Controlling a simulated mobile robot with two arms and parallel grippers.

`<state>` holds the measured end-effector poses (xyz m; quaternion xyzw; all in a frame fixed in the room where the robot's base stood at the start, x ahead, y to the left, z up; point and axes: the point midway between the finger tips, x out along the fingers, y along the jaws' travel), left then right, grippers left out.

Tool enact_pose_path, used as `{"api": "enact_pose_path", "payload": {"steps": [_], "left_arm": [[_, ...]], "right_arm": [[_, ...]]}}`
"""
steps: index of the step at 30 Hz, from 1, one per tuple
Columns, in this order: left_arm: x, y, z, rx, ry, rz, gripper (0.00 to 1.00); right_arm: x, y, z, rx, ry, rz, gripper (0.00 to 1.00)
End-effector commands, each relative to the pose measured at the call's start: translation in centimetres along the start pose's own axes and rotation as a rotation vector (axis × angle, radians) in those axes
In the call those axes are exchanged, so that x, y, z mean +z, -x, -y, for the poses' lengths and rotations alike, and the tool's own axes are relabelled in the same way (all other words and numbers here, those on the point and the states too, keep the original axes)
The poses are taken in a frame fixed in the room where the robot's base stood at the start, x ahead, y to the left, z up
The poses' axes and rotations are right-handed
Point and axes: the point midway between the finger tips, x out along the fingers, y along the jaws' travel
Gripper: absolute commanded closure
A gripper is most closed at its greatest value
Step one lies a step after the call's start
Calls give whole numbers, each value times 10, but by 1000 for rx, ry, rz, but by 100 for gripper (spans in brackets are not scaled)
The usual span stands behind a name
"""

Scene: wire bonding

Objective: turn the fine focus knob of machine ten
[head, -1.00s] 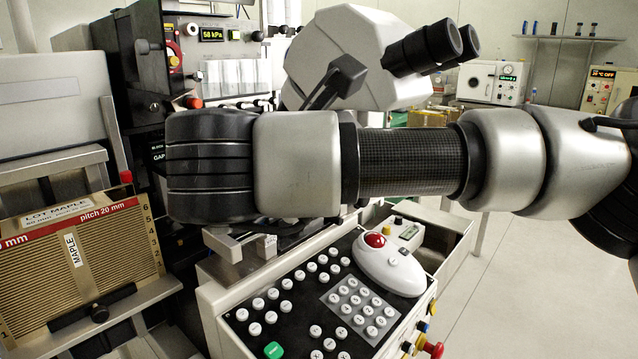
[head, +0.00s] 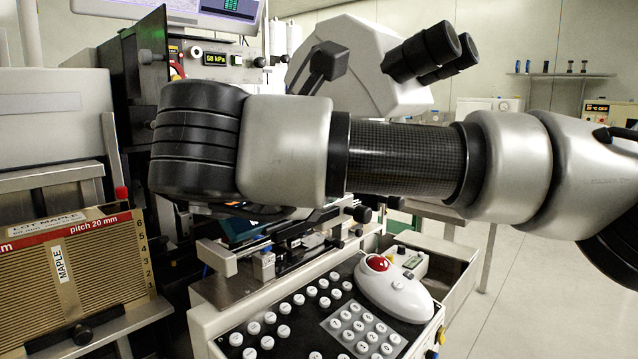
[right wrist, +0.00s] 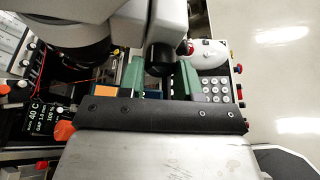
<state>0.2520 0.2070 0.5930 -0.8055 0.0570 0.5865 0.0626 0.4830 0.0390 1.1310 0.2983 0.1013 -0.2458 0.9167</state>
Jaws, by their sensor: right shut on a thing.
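The bonding machine carries a microscope with a pale grey head (head: 362,62) and black eyepieces (head: 432,56). My right arm crosses the head view from the right, and its gripper is hidden there behind the wrist. In the right wrist view my right gripper (right wrist: 158,76) has green fingers on either side of a black round knob (right wrist: 160,55). It is shut on this knob, below the grey microscope body. No label on the knob can be read, and its far side is hidden. My left gripper is in neither view.
Below the arm is a control panel with white buttons (head: 297,299) and a white trackball unit (head: 396,290). A slotted magazine marked MAPLE (head: 98,260) stands at the left. A pressure display (head: 215,59) is behind. Floor is clear at the right.

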Motion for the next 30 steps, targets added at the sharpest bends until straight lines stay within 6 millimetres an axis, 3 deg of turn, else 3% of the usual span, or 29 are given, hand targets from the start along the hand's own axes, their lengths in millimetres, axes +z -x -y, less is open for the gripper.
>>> {"api": "enact_pose_path", "payload": {"steps": [15,21,30], "left_arm": [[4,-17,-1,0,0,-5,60],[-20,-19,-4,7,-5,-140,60],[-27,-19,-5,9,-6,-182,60]], "right_arm": [[-3,0,0,-64,154,1,90],[-2,0,-1,-110,262,0,90],[-2,0,-1,-141,339,-1,90]]}}
